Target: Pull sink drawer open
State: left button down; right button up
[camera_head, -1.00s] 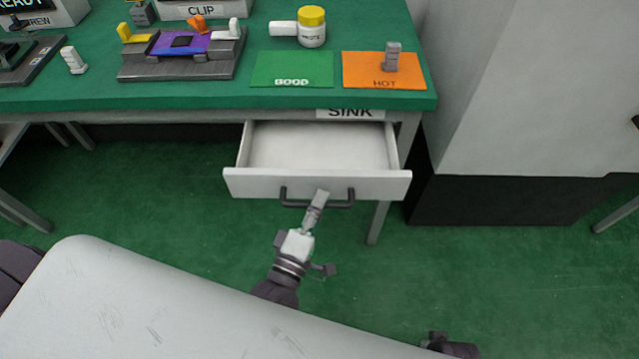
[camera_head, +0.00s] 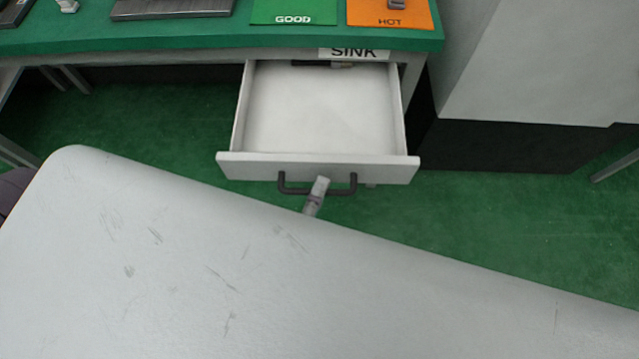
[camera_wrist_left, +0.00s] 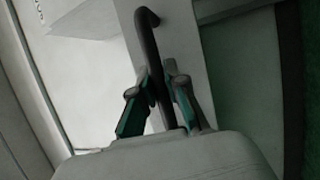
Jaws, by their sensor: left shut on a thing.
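The sink drawer (camera_head: 318,168) is a white drawer pulled well out from under the green table, below the SINK label (camera_head: 353,53). Its inside shows mostly bare white, with a small dark and pale thing at the back edge. My left gripper (camera_head: 319,187) is at the middle of the drawer's dark bar handle (camera_head: 293,189). In the left wrist view the two fingers (camera_wrist_left: 158,100) stand on either side of the handle (camera_wrist_left: 148,45), shut on it. Most of my left arm is hidden behind my own pale body in the head view. My right gripper does not show.
The green table (camera_head: 200,38) carries a green GOOD mat (camera_head: 293,10) and an orange HOT mat (camera_head: 390,14). A pale cabinet (camera_head: 540,60) with a dark base stands right of the drawer. Green floor (camera_head: 500,220) is clear right of the drawer.

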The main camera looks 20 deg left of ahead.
pick_arm(q)
jog(key=c, duration=1.2)
grip_release()
jog(key=v, duration=1.2)
jog(key=shift+f, duration=0.1)
